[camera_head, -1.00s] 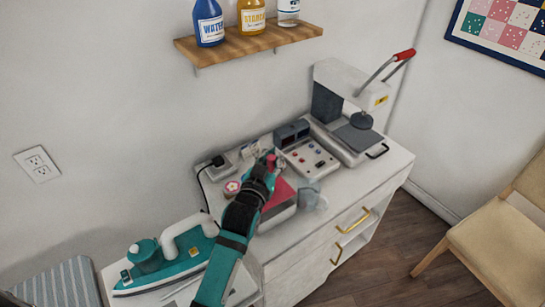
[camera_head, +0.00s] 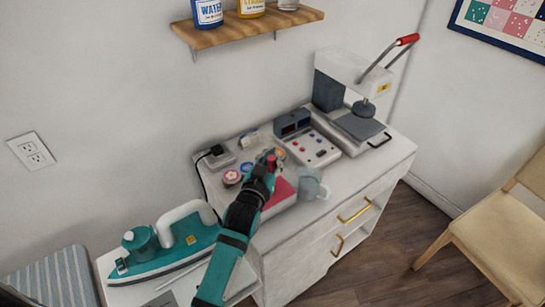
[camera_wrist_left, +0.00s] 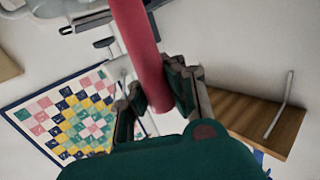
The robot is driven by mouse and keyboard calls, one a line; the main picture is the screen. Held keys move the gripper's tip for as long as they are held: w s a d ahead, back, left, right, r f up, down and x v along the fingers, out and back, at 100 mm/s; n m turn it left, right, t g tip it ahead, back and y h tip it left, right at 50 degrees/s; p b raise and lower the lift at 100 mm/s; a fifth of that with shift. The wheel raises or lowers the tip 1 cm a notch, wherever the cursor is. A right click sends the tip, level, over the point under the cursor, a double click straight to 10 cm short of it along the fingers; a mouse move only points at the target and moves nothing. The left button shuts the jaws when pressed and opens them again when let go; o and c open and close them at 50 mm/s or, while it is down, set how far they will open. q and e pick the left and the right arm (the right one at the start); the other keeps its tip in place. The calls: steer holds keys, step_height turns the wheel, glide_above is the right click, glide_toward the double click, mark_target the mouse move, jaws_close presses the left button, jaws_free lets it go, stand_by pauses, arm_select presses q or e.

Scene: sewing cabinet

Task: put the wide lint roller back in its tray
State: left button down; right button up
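My left gripper (camera_head: 268,164) is over the cabinet's worktop. In the left wrist view its fingers (camera_wrist_left: 157,88) close around a red, smooth cylinder (camera_wrist_left: 138,40), which looks like a lint roller's handle or grip. A small red end (camera_head: 270,159) shows at the gripper in the head view. The cylinder's far end runs out of the wrist view, so its roller part and width cannot be told. A pale box with a red top (camera_head: 284,190) lies beside and partly behind my forearm. No tray is clearly recognisable. My right gripper is not in view.
A clear mug (camera_head: 311,184) stands right of the red-topped box. Round tins (camera_head: 232,177) lie left of the gripper. A control box (camera_head: 314,150) and a heat press (camera_head: 350,100) stand behind to the right.

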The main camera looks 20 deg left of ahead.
arm_select(q)
steer(key=shift+f, duration=0.5)
steer(key=c, duration=1.4)
jaws_free()
steer(key=shift+s, duration=0.5)
steer(key=s+r, duration=0.1)
steer(key=s, duration=1)
